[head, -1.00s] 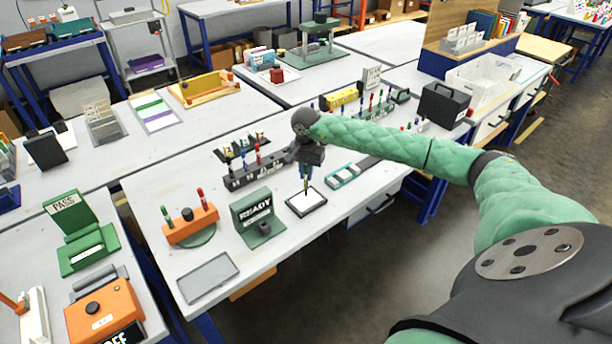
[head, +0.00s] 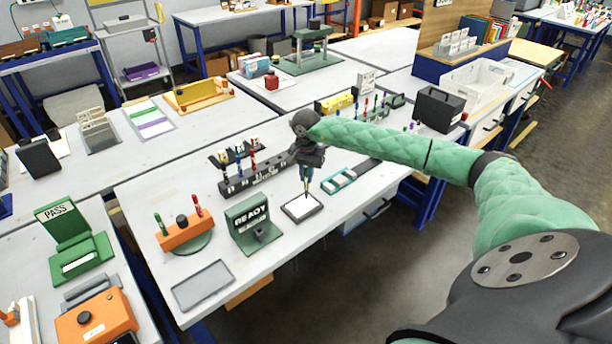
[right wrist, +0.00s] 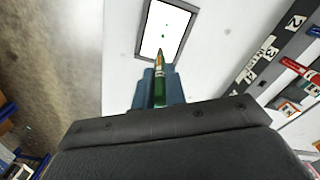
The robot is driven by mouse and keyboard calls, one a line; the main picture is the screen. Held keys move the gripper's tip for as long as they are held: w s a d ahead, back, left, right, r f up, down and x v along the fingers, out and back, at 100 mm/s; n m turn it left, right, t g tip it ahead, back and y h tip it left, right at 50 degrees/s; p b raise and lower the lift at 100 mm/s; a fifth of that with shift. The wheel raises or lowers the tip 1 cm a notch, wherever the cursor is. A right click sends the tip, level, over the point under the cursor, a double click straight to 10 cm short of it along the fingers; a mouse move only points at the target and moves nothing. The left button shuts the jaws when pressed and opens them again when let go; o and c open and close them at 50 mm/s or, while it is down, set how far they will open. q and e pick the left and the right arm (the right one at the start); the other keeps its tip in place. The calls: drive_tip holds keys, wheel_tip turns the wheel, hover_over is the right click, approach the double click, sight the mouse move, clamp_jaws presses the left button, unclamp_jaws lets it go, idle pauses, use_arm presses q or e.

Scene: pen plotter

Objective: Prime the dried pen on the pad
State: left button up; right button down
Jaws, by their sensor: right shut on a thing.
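My right gripper (head: 306,174) points down and is shut on a green pen with a gold tip (right wrist: 159,88). The pen tip shows just above or at the far part of the pad (head: 288,211), a white sheet in a dark frame near the table's front edge. I cannot tell whether the tip touches the pad. My left gripper is not in view.
A dark numbered rack (head: 235,186) with several pens stands left of my gripper. A green READY stand (head: 250,216) is left of the pad, and an orange holder (head: 183,236) is farther left. A teal-edged tray (head: 338,183) lies to the right. A flat grey tray (head: 203,285) is at the front.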

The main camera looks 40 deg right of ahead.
drive_tip(key=shift+f+b, duration=0.85)
drive_tip(key=shift+f, duration=0.1)
drive_tip(key=shift+r, duration=0.1)
idle(0.4)
drive_tip(key=shift+r, duration=3.8)
